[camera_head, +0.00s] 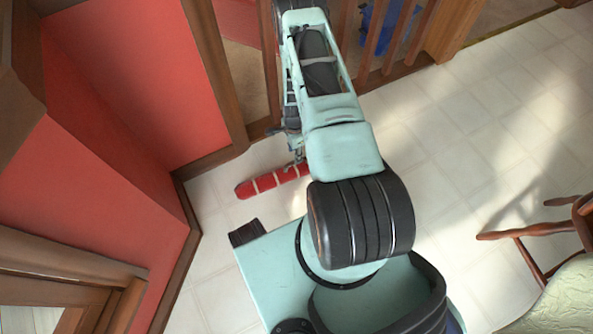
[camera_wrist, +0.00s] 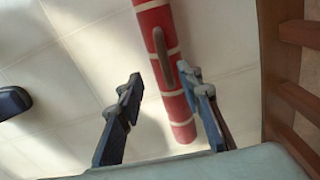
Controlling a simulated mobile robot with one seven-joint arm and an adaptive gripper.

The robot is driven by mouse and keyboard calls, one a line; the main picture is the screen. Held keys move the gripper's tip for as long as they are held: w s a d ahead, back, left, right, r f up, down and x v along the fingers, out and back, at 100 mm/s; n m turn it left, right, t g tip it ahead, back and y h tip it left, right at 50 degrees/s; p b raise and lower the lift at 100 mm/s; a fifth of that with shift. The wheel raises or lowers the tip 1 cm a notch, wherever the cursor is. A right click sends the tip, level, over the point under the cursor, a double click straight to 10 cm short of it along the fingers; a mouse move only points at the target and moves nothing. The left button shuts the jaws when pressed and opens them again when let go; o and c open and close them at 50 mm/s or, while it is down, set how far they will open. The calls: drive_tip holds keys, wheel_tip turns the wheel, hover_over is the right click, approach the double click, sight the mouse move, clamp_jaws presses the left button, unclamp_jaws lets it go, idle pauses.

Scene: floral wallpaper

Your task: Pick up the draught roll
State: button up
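The draught roll is a red cylinder with cream bands. In the head view the roll (camera_head: 266,182) lies on the tiled floor, its right end partly hidden by my arm. In the wrist view the roll (camera_wrist: 157,20) runs from the top edge to the lower middle, with a brown strap-like strip on it. My gripper (camera_wrist: 159,77) is open, one finger on either side of the roll in the picture. I cannot tell whether the fingers touch it or how far above it they are. In the head view my gripper (camera_head: 296,166) is small and over the roll's right part.
A red wall (camera_head: 130,75) with wooden trim stands left of the roll. A wooden railing (camera_head: 375,45) runs behind my arm, and its slats show at the right of the wrist view (camera_wrist: 300,95). A wooden chair (camera_head: 550,228) stands at the right. The tiled floor between is clear.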

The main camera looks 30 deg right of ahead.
drive_tip(key=b, duration=0.3)
hover_over(297, 167)
drive_tip(key=f, duration=0.7)
drive_tip(key=shift+w, duration=0.2)
drive_tip(key=shift+c, duration=0.3)
drive_tip(key=shift+r, duration=0.1)
clamp_jaws()
